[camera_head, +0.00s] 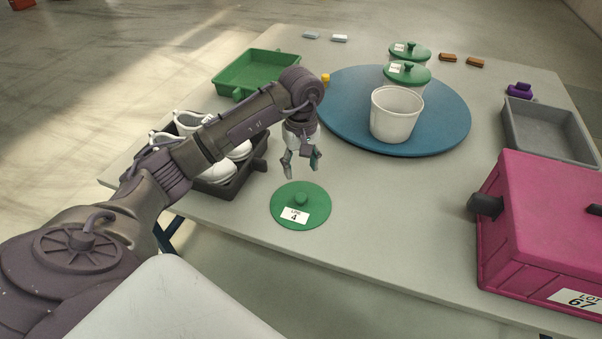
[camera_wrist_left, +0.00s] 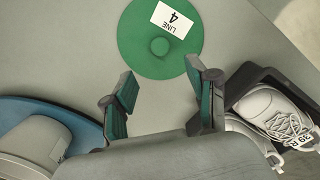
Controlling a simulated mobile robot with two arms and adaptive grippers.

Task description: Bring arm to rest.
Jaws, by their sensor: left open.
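My left arm reaches in from the left over the table (camera_head: 400,220). My left gripper (camera_head: 301,172) is open and empty above the table, just behind a round green lid (camera_head: 315,205) with a knob and a "LINE 4" label. In the left wrist view the open fingers (camera_wrist_left: 163,95) stand apart, with the green lid (camera_wrist_left: 135,45) beyond them, lying flat on the table. My right gripper is not in view.
A dark crate of white shoes (camera_head: 237,185) stands left, partly behind my arm. A green tray (camera_head: 227,82) is behind it. A blue round board (camera_head: 450,120) bears an open white pot (camera_head: 396,115) and lidded pots. A pink box (camera_head: 545,220) and grey tray (camera_head: 548,128) stand right.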

